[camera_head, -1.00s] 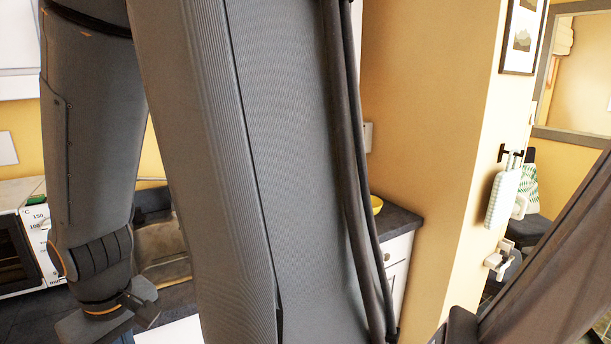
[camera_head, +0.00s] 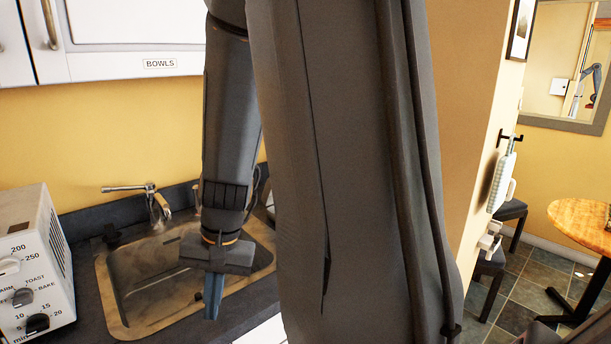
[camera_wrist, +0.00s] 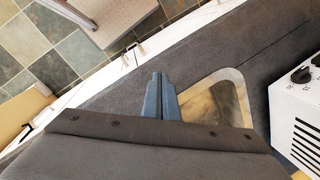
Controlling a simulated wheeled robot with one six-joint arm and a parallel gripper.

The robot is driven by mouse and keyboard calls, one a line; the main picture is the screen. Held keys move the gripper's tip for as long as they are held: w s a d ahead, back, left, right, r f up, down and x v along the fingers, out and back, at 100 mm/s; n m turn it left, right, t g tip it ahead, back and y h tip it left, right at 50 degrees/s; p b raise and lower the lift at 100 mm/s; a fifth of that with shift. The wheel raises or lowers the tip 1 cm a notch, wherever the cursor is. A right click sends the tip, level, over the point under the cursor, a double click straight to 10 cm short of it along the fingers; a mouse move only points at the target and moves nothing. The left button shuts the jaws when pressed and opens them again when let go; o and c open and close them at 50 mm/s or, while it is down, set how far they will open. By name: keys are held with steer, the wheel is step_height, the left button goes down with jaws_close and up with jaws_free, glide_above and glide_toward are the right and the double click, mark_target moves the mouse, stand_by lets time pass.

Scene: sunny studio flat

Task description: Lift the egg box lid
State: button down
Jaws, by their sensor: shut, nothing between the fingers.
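No egg box or lid shows in either view. My gripper (camera_head: 213,296) points down over the front right part of the sink in the head view, and its blue fingers are together and empty. In the wrist view my gripper (camera_wrist: 160,80) shows with its two blue fingers side by side, above the dark countertop beside the sink. My own arm hides much of the middle of the head view.
A metal sink (camera_head: 122,318) with a tap (camera_head: 155,203) is set in the dark countertop (camera_wrist: 200,48). A white toaster oven (camera_head: 35,265) stands at the left. A cupboard marked BOWLS (camera_head: 130,62) hangs above. A round wooden table (camera_head: 585,222) is at the right.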

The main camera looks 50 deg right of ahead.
steer(key=w+d+m+t+y, duration=0.1)
steer(key=w+d+m, duration=0.1)
steer(key=d+m, duration=0.1)
steer(key=w+d+m+t, duration=0.1)
steer(key=w+d+m, duration=0.1)
steer(key=d+m, duration=0.1)
steer(key=w+d+r+m+t+y, duration=0.1)
steer(key=w+d+m, duration=0.1)
steer(key=d+m, duration=0.1)
steer(key=shift+r+m+y+b, duration=0.1)
steer(key=shift+m+y+b, duration=0.25)
steer(key=shift+m, duration=0.25)
steer(key=d+r+m+t+h, duration=0.2)
steer(key=d+r+m+t, duration=0.3)
steer(key=d, duration=0.7)
steer(key=d+r+m+t+h+b, duration=0.1)
steer(key=d+m+t+h, duration=0.1)
steer(key=d+m, duration=0.75)
steer(key=d+r+m+t+h, duration=0.3)
steer(key=d+m+t, duration=0.1)
steer(key=d, duration=1)
steer(key=w+d+p, duration=0.1)
steer(key=w+p, duration=0.3)
steer(key=w, duration=0.9)
steer(key=shift+d+f+p, duration=0.2)
steer(key=shift+d+p, duration=0.1)
steer(key=shift+p, duration=0.05)
steer(key=shift+w, duration=0.1)
